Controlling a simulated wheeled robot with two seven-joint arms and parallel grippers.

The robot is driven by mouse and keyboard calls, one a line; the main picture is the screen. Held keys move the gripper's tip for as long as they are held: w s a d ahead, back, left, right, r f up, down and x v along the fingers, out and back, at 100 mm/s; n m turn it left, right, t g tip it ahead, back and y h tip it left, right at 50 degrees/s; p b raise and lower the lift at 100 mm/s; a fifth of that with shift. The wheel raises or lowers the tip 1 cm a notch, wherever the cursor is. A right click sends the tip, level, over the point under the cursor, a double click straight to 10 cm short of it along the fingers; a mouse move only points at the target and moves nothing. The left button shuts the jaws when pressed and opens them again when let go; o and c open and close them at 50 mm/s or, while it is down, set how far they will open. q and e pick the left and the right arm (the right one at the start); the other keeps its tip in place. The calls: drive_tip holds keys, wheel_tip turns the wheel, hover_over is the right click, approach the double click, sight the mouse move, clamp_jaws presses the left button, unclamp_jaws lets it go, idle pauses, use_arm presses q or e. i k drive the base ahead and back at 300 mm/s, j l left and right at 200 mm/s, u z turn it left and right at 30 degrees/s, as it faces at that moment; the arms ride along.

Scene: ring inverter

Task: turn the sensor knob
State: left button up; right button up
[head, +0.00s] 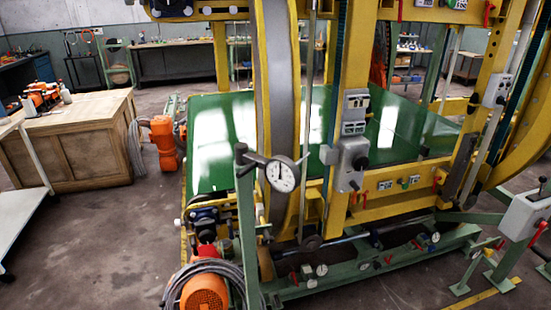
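The pictures do not label which part is the sensor knob. A grey control box (352,152) is fixed to a yellow upright of the ring machine, right of centre. A small dark knob (360,162) sticks out from its front. A second grey box (525,215) stands on a green post at the right edge, with a black ball-ended handle (543,184) on top and a red lever (539,231) on its side. A round white dial gauge (283,174) sits on a green post in front of the machine. Neither of my grippers is in view.
The yellow ring machine (275,90) with its green table (215,125) fills the centre. Orange motors (205,293) and coiled cables stand low in front. A wooden cabinet (75,140) and a white table (20,185) are at left. Bare floor (105,235) lies left of the machine.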

sight(267, 240)
drive_tip(key=u, duration=0.3)
drive_tip(key=l+u, duration=0.25)
drive_tip(key=u, duration=0.25)
drive_tip(key=i+l+u, duration=0.1)
drive_tip(key=l+u, duration=0.2)
drive_tip(key=u, duration=0.2)
drive_tip(key=l+u, duration=0.25)
drive_tip(key=u, duration=0.2)
drive_tip(key=k+l+u, duration=0.1)
drive_tip(key=l, duration=0.3)
drive_tip(key=k+l+u, duration=0.1)
drive_tip(key=l, duration=0.25)
drive_tip(key=k+l+u, duration=0.15)
drive_tip(key=l, duration=0.25)
drive_tip(key=k+l+u, duration=0.1)
drive_tip(key=l, duration=0.25)
drive_tip(key=k+l+u, duration=0.1)
drive_tip(key=l, duration=0.25)
drive_tip(key=k+l+u, duration=0.1)
drive_tip(key=l, duration=0.25)
drive_tip(key=k+l, duration=0.35)
drive_tip(key=l, duration=0.15)
